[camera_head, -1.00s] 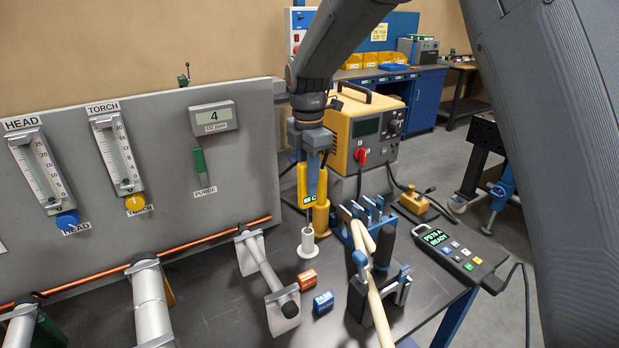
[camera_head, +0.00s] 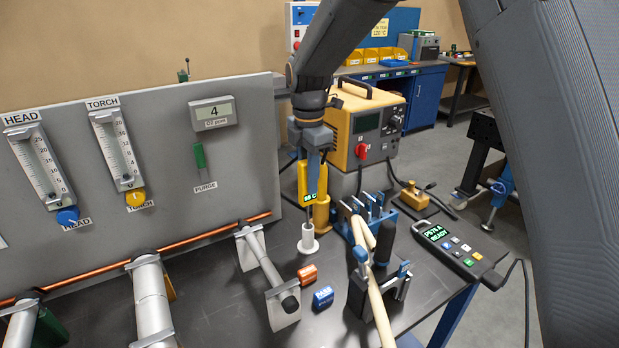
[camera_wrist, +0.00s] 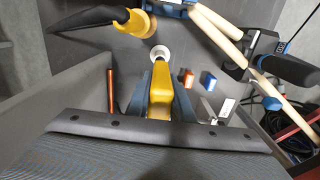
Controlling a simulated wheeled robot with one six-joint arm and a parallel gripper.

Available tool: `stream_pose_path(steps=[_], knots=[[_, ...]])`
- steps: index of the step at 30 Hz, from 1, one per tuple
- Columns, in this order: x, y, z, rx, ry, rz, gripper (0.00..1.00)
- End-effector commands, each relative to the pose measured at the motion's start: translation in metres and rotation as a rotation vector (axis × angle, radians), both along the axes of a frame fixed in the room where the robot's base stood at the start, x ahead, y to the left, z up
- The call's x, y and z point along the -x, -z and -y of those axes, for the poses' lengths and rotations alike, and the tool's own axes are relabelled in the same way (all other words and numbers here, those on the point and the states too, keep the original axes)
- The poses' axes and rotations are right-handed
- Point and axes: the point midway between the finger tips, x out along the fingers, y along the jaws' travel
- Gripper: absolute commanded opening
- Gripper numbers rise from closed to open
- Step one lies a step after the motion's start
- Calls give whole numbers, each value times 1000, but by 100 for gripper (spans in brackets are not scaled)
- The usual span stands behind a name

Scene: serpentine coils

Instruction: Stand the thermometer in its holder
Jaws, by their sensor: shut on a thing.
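My gripper (camera_head: 314,172) is shut on the thermometer (camera_head: 303,180), a yellow body with a small green-lit display, held upright with its thin probe pointing down. The holder (camera_head: 308,242), a white cup on a round flange, stands on the bench directly below it. The probe reaches down to the holder's mouth; I cannot tell how far inside the tip is. In the wrist view the yellow thermometer (camera_wrist: 160,92) sits between the two blue-grey fingers, and the white holder (camera_wrist: 160,52) shows just beyond its end.
A yellow stand (camera_head: 321,214) is close behind and right of the thermometer. A blue rack (camera_head: 368,212) with wooden-handled tools is to the right. An orange block (camera_head: 307,273) and a blue block (camera_head: 323,297) lie in front. A clamped tube (camera_head: 266,262) is on the left.

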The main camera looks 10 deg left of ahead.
Motion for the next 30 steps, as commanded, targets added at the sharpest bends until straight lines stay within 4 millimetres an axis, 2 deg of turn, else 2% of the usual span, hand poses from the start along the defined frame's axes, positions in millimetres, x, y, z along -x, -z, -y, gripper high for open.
stream_pose_path(steps=[30], knots=[[0, 38, 0, 1, 0, -2, 0]])
